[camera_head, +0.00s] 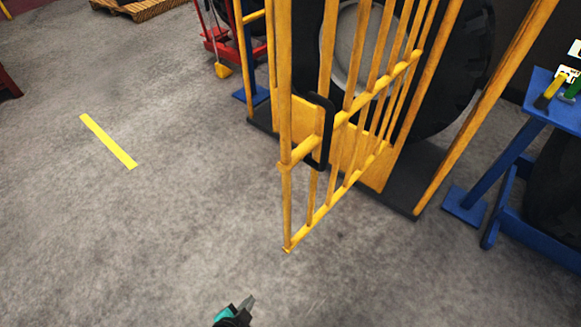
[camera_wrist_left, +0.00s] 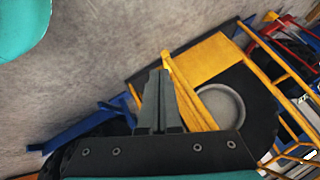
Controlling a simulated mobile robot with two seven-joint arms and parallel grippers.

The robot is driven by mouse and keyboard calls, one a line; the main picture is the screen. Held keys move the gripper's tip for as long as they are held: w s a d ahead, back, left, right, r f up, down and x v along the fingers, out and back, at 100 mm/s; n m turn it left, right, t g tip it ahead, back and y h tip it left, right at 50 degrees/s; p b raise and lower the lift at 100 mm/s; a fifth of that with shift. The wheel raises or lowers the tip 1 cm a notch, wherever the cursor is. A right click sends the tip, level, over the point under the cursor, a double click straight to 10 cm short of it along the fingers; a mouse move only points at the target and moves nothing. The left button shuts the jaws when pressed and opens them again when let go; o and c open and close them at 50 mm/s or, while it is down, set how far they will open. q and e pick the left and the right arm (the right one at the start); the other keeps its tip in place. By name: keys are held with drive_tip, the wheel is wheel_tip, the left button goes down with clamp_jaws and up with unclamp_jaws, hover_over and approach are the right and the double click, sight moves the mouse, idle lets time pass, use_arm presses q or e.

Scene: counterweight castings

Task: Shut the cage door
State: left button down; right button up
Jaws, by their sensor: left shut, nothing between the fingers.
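The cage door (camera_head: 300,151) is a frame of yellow bars. In the head view it stands open, swung out from the cage toward me, with its free edge nearest. A black handle (camera_head: 326,130) is on it near that edge. My left gripper (camera_head: 247,304) is low at the bottom of the head view, in front of and apart from the door. In the left wrist view its fingers (camera_wrist_left: 159,85) are together with nothing between them. Yellow bars show beyond the fingers there, but I cannot tell which are the door's. My right gripper is not in view.
A large black tyre (camera_head: 468,70) stands in the cage behind the door. A blue stand (camera_head: 508,165) is at the right. A red frame (camera_head: 222,45) and a wooden pallet (camera_head: 140,9) are at the back. The grey floor on the left is clear, with a yellow stripe (camera_head: 107,141).

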use_arm(q)
drive_tip(key=w+d+r+m+t+h+p, duration=0.1)
drive_tip(key=w+d+r+m+t, duration=0.1)
drive_tip(key=w+r, duration=0.3)
drive_tip(key=w+d+r+m+t+h+p, duration=0.1)
drive_tip(key=w+d+r+m+t, duration=0.15)
drive_tip(key=r, duration=0.45)
drive_tip(key=m+t+h+p, duration=0.1)
drive_tip(key=m+t+h, duration=0.3)
drive_tip(key=m, duration=0.4)
approach(305, 158)
wheel_tip(305, 158, up, 4)
drive_tip(key=s, duration=0.2)
drive_tip(key=x, duration=0.8)
drive_tip(key=shift+d+f, duration=0.25)
drive_tip(key=shift+w+d, duration=0.15)
drive_tip(key=shift+w, duration=0.2)
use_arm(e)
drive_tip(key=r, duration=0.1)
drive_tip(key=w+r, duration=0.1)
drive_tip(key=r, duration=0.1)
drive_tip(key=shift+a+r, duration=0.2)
